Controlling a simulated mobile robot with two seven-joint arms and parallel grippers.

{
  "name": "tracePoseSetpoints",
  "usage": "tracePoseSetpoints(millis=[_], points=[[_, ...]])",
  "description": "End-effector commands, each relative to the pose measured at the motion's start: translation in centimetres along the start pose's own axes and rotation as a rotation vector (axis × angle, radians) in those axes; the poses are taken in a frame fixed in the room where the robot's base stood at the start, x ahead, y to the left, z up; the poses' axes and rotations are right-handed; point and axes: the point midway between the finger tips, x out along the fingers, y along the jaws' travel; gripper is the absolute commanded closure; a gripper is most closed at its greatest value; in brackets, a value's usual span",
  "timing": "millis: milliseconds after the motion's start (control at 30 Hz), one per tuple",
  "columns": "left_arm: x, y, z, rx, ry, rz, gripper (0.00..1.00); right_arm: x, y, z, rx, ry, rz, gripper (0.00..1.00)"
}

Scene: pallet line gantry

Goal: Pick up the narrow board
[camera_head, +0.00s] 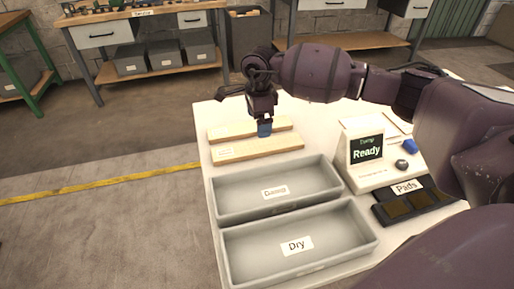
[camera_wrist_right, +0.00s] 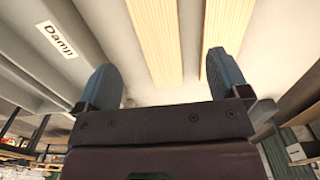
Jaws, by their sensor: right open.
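Two pale wooden boards lie side by side on the white table: a back board (camera_head: 229,130) and a front board (camera_head: 256,149). I cannot tell surely which is narrower. My right gripper (camera_head: 264,131) points down over the boards and hides part of the back one. In the right wrist view the gripper (camera_wrist_right: 160,62) is open and empty. The front board (camera_wrist_right: 156,40) shows between its fingers, and the back board (camera_wrist_right: 228,22) runs up behind the right fingertip. Whether the fingers touch either board is not clear. My left gripper is out of view.
A grey tray labelled Damp (camera_head: 314,172) and one labelled Dry (camera_head: 370,240) stand in front of the boards. A meter reading Ready (camera_head: 382,178) and black pads (camera_head: 420,205) stand to the right. Benches with bins (camera_head: 130,62) are behind; the floor at left is clear.

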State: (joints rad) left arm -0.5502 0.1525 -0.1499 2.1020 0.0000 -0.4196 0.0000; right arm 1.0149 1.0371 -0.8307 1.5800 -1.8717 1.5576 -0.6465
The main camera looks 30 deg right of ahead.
Motion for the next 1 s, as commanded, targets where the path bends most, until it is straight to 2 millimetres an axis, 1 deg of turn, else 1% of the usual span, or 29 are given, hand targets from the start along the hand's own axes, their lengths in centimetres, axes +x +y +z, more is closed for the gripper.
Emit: tracePoseSetpoints(millis=[33,133,200,367,467,733,833,1000], points=[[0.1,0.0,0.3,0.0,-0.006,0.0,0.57,1.1,0.1,0.0,0.0,0.001,0.005,0.06],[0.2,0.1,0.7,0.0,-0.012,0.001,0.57,2.7,0.1,0.1,0.0,-0.001,0.006,0.06],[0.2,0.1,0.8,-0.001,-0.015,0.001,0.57,3.4,0.1,0.1,0.0,-0.001,0.005,0.06],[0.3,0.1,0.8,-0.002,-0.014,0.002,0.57,4.1,0.1,0.1,-0.001,-0.002,0.002,0.06],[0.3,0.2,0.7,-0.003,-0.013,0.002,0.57,4.9,0.3,0.2,0.0,-0.003,0.003,0.06],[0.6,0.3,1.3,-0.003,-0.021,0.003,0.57,8.6,0.6,0.3,0.0,-0.003,0.005,0.06],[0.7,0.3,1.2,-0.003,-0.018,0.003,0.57,9.0,0.6,0.4,-0.001,-0.003,0.002,0.06],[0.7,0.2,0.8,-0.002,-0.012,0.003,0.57,8.9,0.5,0.4,-0.001,-0.004,0.0,0.06]])
